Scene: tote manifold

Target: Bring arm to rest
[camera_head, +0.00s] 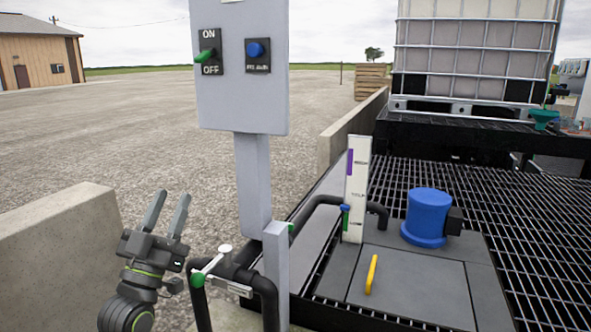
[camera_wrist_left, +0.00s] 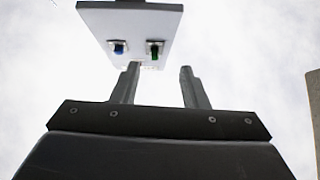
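My left gripper (camera_head: 168,213) is raised at the lower left of the head view, fingers pointing up and apart. It is open and empty, left of the grey post of the control panel (camera_head: 242,112). In the left wrist view the two fingers (camera_wrist_left: 158,88) stand apart with nothing between them. The panel (camera_wrist_left: 135,30) shows beyond them, with its blue button (camera_wrist_left: 119,47) and green switch (camera_wrist_left: 155,50). In the head view the green ON/OFF switch (camera_head: 206,55) is left of the blue button (camera_head: 257,50). My right gripper is in neither view.
A black pipe with a white-and-green valve handle (camera_head: 210,265) is just right of my left gripper. A concrete wall (camera_head: 62,250) stands at left. A blue pump (camera_head: 426,217), a gauge board (camera_head: 355,190) and a yellow handle (camera_head: 371,274) are on the grated platform at right.

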